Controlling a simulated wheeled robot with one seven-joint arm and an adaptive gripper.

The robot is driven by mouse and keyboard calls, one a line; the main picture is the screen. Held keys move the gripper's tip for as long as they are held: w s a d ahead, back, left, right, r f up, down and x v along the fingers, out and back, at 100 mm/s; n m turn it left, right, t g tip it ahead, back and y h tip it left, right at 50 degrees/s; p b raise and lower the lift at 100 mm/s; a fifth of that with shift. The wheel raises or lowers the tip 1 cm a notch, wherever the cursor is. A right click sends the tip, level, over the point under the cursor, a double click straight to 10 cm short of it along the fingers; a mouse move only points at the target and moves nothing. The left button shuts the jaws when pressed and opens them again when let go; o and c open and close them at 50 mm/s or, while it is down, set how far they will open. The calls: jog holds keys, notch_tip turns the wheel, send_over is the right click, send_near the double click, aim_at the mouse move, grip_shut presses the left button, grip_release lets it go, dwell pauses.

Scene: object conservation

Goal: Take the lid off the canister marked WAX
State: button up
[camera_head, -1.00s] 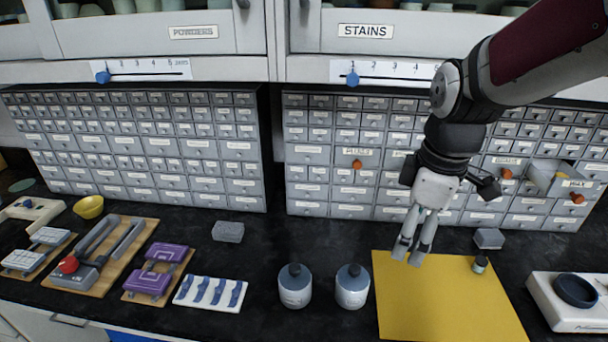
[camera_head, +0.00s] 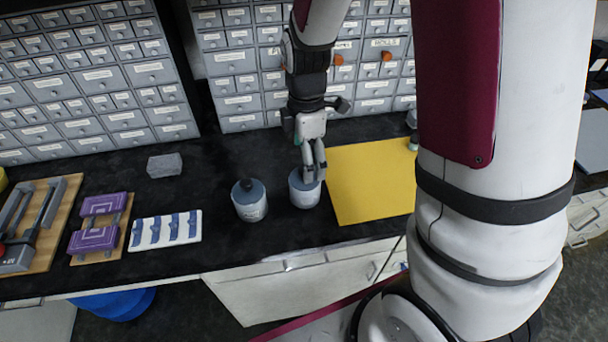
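Two grey-white canisters stand side by side on the black counter. The left canister (camera_head: 252,206) has a dark lid with a knob (camera_head: 246,184) on top and some print on its front too small to read. The right canister (camera_head: 303,197) stands close to the left edge of the yellow mat, and no WAX mark is readable on it. My gripper (camera_head: 314,174) points down at the top of the right canister, its fingers over the right part of that top. The fingers hide the lid's knob, and I cannot tell whether they touch or grip it.
The yellow mat (camera_head: 368,181) lies right of the canisters, with a small jar (camera_head: 414,142) at its far right corner. A white tray with blue pieces (camera_head: 143,232), purple blocks (camera_head: 93,240) and a grey block (camera_head: 164,165) lie to the left. Label drawers (camera_head: 240,100) stand behind.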

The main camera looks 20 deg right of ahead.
jog(key=shift+a+f+p, duration=0.1)
jog(key=shift+f+p, duration=0.25)
jog(key=shift+f, duration=2.3)
jog(key=c, duration=1.3)
